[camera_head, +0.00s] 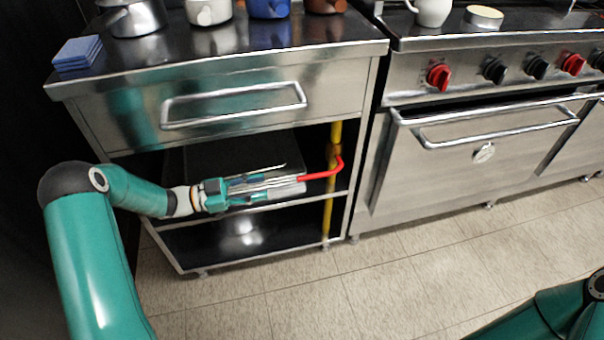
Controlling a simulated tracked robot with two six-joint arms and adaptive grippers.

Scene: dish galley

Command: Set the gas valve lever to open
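The gas valve lever (321,174) is red and sticks out to the left from a yellow gas pipe (328,215), with a bend up at the pipe. The pipe runs upright at the right side of the steel cabinet's open shelves. My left gripper (296,177) reaches in from the left at shelf height, pointing right. Its fingers look apart, with the lever's free end at or between the fingertips; whether they touch it I cannot tell. My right gripper is out of view; only part of that arm shows at the bottom right.
The cabinet has a drawer handle (234,105) above the shelves. Mugs and blue sponges (78,53) stand on its top. A steel oven (455,150) with red and black knobs stands to the right. The tiled floor (400,270) in front is clear.

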